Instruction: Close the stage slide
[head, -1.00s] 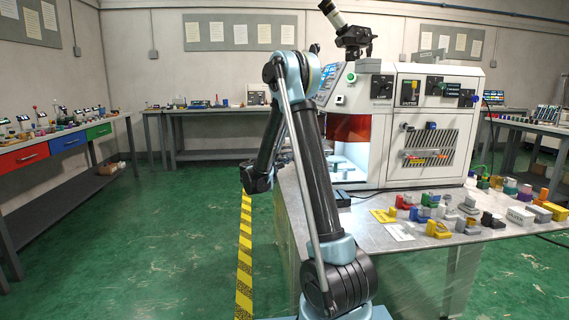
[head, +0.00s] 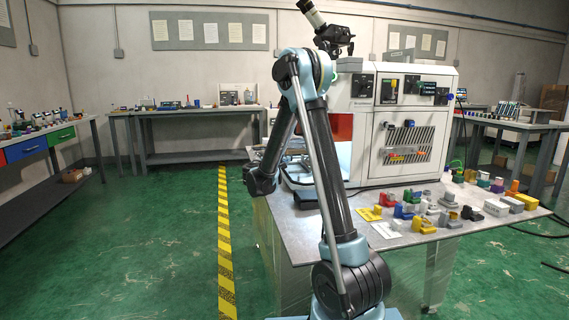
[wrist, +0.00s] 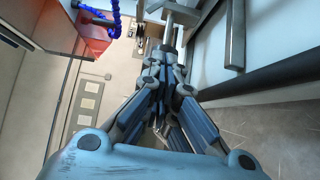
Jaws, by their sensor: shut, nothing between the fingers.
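The machine (head: 366,133) stands on the metal table, and its orange window (head: 341,127) is at its left end. The stage slide is mostly hidden behind my arm in the head view; a pale metal part by the machine's opening may be it, but I cannot tell how far out it is. In the wrist view my gripper (wrist: 168,58) is shut and empty. Its fingertips lie close to a metal bar or handle (wrist: 182,12) at the top; I cannot tell if they touch. A second upright metal bar (wrist: 235,38) is to their right. The head view does not show my fingertips.
The table (head: 300,222) carries several coloured parts and a yellow card (head: 368,214) at the right. A blue coiled hose (wrist: 112,18) hangs near the orange panel (wrist: 50,15) in the wrist view. Open green floor with a yellow-black stripe (head: 225,250) is at left.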

